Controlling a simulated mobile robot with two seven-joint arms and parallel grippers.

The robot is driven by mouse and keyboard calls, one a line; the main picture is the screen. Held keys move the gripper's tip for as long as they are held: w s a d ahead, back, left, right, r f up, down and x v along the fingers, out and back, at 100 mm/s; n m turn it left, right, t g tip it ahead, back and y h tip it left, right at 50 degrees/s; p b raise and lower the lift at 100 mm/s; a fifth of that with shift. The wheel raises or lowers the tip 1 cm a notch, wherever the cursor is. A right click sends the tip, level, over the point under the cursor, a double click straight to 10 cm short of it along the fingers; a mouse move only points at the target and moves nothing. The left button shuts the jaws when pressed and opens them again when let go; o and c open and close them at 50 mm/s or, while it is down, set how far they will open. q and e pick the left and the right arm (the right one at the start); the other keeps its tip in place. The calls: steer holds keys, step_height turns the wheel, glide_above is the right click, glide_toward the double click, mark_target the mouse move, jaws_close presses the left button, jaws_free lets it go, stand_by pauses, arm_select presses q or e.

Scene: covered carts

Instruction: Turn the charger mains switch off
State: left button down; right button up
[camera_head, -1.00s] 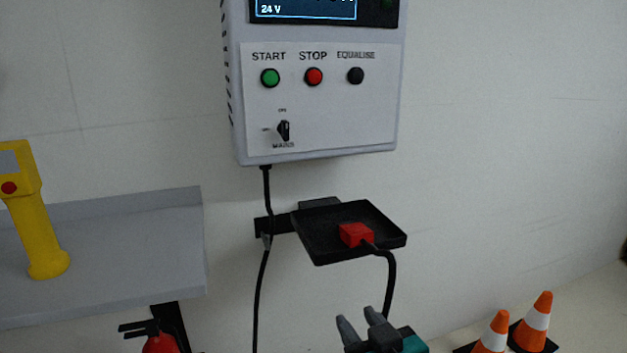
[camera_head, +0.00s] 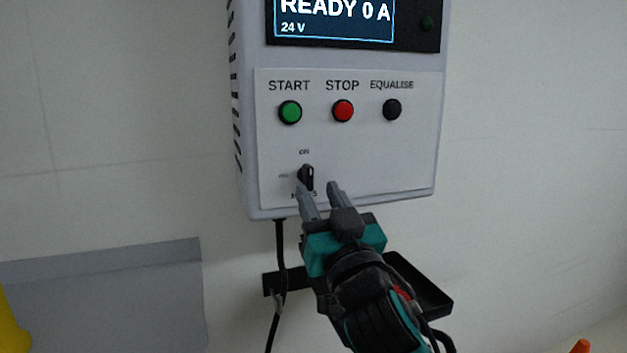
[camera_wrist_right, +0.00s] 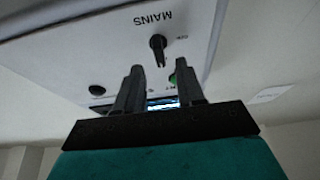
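The mains switch (camera_head: 306,176) is a small black rotary knob low on the front of the grey charger box (camera_head: 350,150). Its handle stands upright, in line with the ON label above it; a small label is at its left. My right gripper (camera_head: 319,189) is open and empty, with its fingertips just below and to the right of the knob. In the right wrist view, the picture is upside down and the knob (camera_wrist_right: 158,46) shows just beyond the open fingers. Contact cannot be told. My left gripper is not in view.
Green START (camera_head: 290,112), red STOP (camera_head: 343,111) and black EQUALISE (camera_head: 392,109) buttons sit above the switch. The lit display (camera_head: 330,18) reads READY 0 A, 24 V. A black tray (camera_head: 428,290) is below, partly behind my arm. A grey shelf (camera_head: 110,295) is at lower left.

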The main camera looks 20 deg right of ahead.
mark_target(311, 178)
steer(key=shift+x, duration=1.85)
steer(key=shift+c, duration=0.3)
jaws_close()
